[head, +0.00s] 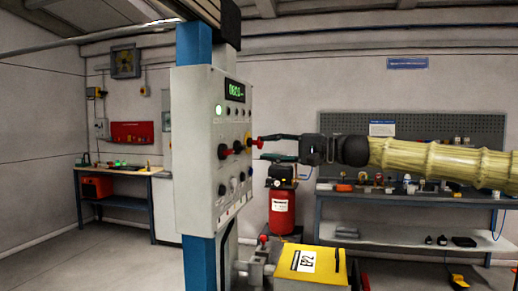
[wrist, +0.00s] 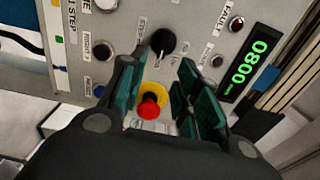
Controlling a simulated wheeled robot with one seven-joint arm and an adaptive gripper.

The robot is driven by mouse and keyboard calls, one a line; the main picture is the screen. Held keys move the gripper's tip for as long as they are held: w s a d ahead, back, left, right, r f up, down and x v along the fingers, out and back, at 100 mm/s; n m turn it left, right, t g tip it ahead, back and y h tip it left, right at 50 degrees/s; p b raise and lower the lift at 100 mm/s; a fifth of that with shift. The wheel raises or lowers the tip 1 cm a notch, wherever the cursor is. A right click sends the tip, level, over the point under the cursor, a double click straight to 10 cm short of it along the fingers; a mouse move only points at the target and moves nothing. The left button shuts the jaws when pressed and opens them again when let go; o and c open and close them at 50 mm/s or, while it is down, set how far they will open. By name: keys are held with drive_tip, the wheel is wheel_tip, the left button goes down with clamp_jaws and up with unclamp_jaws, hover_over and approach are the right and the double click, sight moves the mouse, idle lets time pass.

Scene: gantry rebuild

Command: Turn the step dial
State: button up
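A grey control panel (head: 200,140) is mounted on a blue post. In the wrist view, a round black dial (wrist: 163,42) with a white mark sits on the panel, beside a label that seems to begin with "STEP". My gripper (head: 268,139) reaches toward the panel face from the right. In the wrist view my gripper (wrist: 164,65) is open, its teal-padded fingers apart and empty. The dial lies just beyond the fingertips, between them in the picture. I cannot tell whether they touch it. In the head view the dial is hard to single out among the knobs.
A red button on a yellow collar (wrist: 150,105) shows between the fingers. A green display (wrist: 250,68) reads about 0800. Other small knobs and buttons surround the dial. A yellow box (head: 312,262) stands below my arm, and a workbench (head: 410,200) stands behind.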

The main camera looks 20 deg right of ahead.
drive_tip(key=v, duration=0.6)
drive_tip(key=shift+d, duration=0.3)
drive_tip(key=shift+s, duration=0.15)
drive_tip(key=shift+r, duration=0.1)
